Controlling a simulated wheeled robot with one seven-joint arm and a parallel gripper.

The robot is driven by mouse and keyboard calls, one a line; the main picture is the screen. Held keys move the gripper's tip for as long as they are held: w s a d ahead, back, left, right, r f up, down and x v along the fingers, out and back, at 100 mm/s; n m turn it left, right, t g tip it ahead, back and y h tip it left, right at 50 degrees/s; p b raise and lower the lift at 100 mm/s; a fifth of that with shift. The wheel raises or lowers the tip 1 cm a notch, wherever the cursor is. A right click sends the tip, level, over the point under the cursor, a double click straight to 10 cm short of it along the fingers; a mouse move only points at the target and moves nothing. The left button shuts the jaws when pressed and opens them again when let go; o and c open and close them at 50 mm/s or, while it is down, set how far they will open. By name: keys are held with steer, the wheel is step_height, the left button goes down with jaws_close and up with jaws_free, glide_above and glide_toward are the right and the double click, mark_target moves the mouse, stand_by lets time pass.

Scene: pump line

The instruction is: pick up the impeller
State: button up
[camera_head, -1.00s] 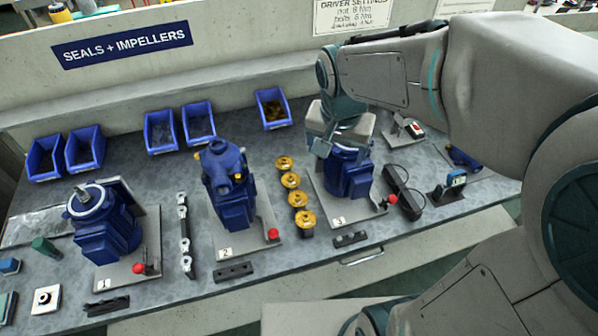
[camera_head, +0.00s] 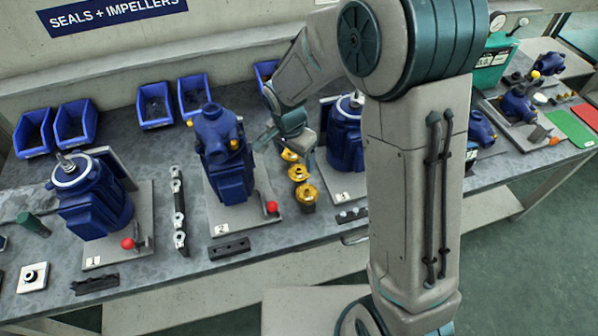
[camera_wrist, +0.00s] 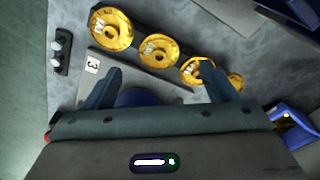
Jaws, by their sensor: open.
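Several gold impellers stand in a row between pump stations 2 and 3; in the head view the nearest impeller (camera_head: 306,194) and the one behind it (camera_head: 298,172) show clearly, while the far end is partly hidden by my gripper. In the wrist view the row runs across the top, with impellers (camera_wrist: 111,30), (camera_wrist: 158,51) and (camera_wrist: 197,70), and a further one partly behind the right finger. My gripper (camera_wrist: 158,82) is open and empty, with part of a blue motor (camera_wrist: 140,97) visible between its fingers. In the head view my gripper (camera_head: 265,138) is near the row's far end.
Blue pump 2 (camera_head: 222,155) stands left of the row, close to my gripper. Motor 3 (camera_head: 345,135) stands right, partly behind my arm. Motor 1 (camera_head: 92,205) is farther left. Blue bins (camera_head: 154,105) line the back. A black strip (camera_head: 230,249) lies in front of plate 2.

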mark_target(299, 170)
steer(key=shift+w+d+f, duration=0.15)
steer(key=shift+f, duration=0.85)
steer(key=shift+w+d+f, duration=0.1)
steer(key=shift+d+f, duration=0.05)
steer(key=shift+f, duration=0.85)
steer(key=shift+w+d+f, duration=0.15)
steer(key=shift+f, duration=0.85)
steer(key=c, duration=1.1)
